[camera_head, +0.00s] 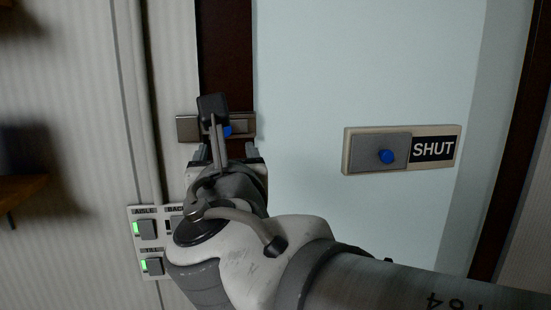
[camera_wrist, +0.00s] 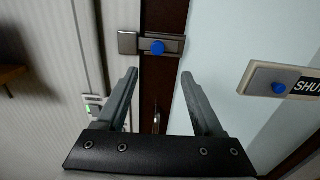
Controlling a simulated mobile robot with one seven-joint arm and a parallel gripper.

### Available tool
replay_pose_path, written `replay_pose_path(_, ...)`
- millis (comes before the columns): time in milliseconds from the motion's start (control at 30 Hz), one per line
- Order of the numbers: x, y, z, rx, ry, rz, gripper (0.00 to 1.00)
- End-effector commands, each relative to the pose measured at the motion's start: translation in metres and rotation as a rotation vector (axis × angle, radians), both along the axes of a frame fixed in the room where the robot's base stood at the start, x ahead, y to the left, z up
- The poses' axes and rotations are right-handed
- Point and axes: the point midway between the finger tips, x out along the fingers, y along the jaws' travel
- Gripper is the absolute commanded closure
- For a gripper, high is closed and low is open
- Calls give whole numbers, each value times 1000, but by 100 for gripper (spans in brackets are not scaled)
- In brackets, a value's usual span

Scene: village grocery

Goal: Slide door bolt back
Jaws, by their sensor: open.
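A metal door bolt (camera_head: 187,129) with a blue knob (camera_head: 228,131) sits across the dark door frame strip, partly hidden behind my wrist camera in the head view. In the wrist view the bolt (camera_wrist: 128,42) shows whole, its blue knob (camera_wrist: 157,47) near the middle. My gripper (camera_wrist: 159,74) is open and empty. Its two fingertips point toward the bolt and sit just below the knob in the picture, spread to either side of it. No contact shows. In the head view my gripper (camera_head: 228,154) is just below the bolt.
A pale blue door (camera_head: 300,60) carries a second plate with a blue knob (camera_head: 386,157) and the word SHUT. A switch panel (camera_head: 148,212) with green lights is on the ribbed wall at lower left. A brown shelf (camera_head: 20,188) juts in at far left.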

Motion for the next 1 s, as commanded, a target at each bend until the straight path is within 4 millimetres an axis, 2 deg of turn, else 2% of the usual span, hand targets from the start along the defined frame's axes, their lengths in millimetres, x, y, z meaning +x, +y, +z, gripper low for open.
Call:
replay_pose_path(100, -16, -4, 1, 1, -2, 0, 31)
replay_pose_path(267, -28, -7, 0, 0, -1, -1, 31)
replay_pose_path(700, -28, -12, -2, 17, 13, -15, 31)
replay_pose_path(767, -24, -22, -7, 61, 41, -46, 31)
replay_pose_path(867, -14, -55, -23, 214, 129, -148, 31)
replay_pose_path(1000, -8, -122, -61, 567, 288, -383, 31)
